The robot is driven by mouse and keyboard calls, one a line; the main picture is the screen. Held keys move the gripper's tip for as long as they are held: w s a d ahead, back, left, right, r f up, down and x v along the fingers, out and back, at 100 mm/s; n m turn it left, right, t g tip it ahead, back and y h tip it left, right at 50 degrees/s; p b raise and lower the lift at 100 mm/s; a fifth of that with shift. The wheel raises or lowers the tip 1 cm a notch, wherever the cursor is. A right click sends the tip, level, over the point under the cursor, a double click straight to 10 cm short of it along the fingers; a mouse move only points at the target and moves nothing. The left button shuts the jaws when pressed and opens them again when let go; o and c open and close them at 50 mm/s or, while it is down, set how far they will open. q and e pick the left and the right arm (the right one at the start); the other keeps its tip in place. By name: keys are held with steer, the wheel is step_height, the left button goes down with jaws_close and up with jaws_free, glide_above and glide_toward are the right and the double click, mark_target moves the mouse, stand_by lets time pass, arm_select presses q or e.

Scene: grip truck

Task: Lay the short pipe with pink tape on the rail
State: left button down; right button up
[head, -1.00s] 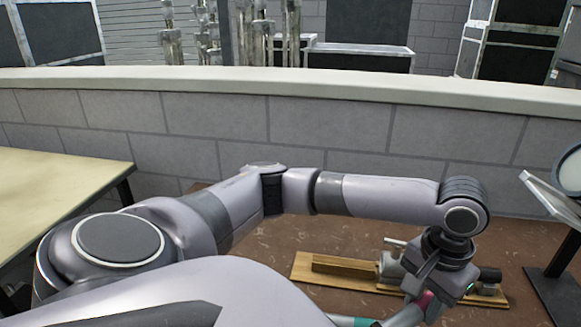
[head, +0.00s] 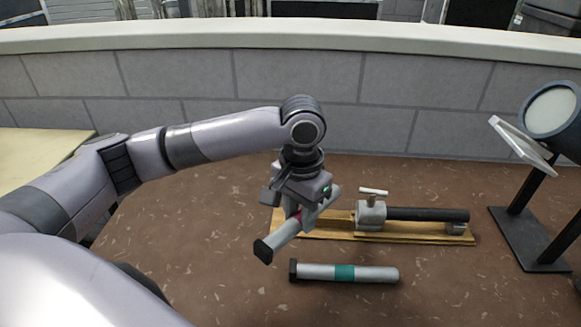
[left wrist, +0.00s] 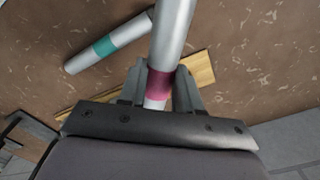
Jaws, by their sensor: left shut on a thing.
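The short grey pipe (head: 284,235) with pink tape is in my left gripper (head: 297,212), tilted, with its dark flanged end pointing down to the left. In the left wrist view the fingers (left wrist: 160,90) close on both sides of the pipe (left wrist: 174,30) at the pink tape (left wrist: 160,82). The wooden rail board (head: 330,235) lies on the brown ground just behind and right of the held pipe; part of it is hidden by my gripper. It also shows in the left wrist view (left wrist: 203,68). My right gripper is not in view.
A grey pipe with teal tape (head: 315,271) lies on the ground in front of the board. A grey clamp (head: 370,215) with a black bar (head: 428,215) sits on the board. A lamp stand (head: 530,238) is at the right, a low wall (head: 300,85) behind.

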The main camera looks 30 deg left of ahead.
arm_select(q)
steer(key=shift+w+a+r+m+p, duration=0.75)
steer(key=shift+w+a+m+p, duration=1.45)
steer(key=shift+w+m, duration=2.65)
steer(key=shift+m, duration=0.45)
steer(key=f+b, duration=0.1)
steer(key=f, duration=0.2)
steer(key=s+a+f+b, duration=0.1)
steer(key=f, duration=0.1)
steer(key=shift+a+b, duration=0.1)
steer(key=shift+b, duration=0.25)
steer(key=shift+w+r+p, duration=0.1)
steer(key=shift+r+p, duration=0.2)
steer(key=shift+p, duration=0.05)
steer(key=shift+g+h+p, duration=0.3)
steer(key=shift+g+p, duration=0.1)
steer(key=shift+p, duration=0.05)
steer(key=shift+f, duration=0.25)
steer(key=shift+f+b, duration=0.55)
steer(key=shift+f, duration=0.75)
